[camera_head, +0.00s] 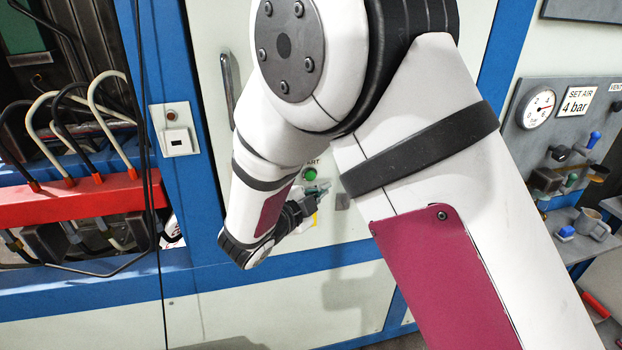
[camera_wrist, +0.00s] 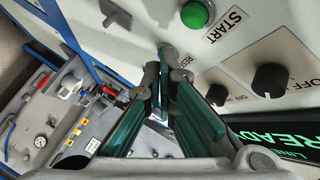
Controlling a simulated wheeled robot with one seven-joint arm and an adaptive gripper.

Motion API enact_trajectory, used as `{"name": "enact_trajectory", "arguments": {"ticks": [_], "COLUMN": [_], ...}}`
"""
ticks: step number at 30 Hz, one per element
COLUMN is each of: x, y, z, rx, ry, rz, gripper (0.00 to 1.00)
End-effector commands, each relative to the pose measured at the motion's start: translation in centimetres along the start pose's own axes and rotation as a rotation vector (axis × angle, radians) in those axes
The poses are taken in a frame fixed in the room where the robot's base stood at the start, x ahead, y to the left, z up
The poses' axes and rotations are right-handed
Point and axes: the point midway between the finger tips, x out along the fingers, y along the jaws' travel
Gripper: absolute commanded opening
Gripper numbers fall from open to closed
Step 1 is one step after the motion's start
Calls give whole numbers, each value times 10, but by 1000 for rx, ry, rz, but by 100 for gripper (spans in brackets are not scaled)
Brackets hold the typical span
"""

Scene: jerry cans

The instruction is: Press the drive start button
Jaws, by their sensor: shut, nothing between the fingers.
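The green start button (camera_wrist: 196,14) is a round dome on a pale panel, at the top of the wrist view beside the label START. In the head view the green button (camera_head: 310,174) shows just above my gripper (camera_head: 308,204), with its label partly hidden by my arm. In the wrist view my gripper (camera_wrist: 166,82) is shut and empty, with green pads along both fingers. Its fingertips appear beside the RESET label, left of and below the green button, apart from it. Whether they touch the panel cannot be told.
Two black knobs (camera_wrist: 270,80) and a lit READY display (camera_wrist: 280,138) lie right of my fingers. A cabinet handle (camera_head: 227,88) stands left of my arm. A gauge panel (camera_head: 565,115) with valves is at right, a red rail with hoses (camera_head: 70,200) at left.

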Motion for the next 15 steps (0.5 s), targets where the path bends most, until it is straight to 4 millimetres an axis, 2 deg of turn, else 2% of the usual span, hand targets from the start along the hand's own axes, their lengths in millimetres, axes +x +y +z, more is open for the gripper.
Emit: {"name": "enact_trajectory", "arguments": {"ticks": [6, 15], "x": [16, 20], "y": [-10, -15], "z": [12, 14], "rx": [2, 1], "ry": [0, 0], "rz": [1, 0], "gripper": [0, 0]}}
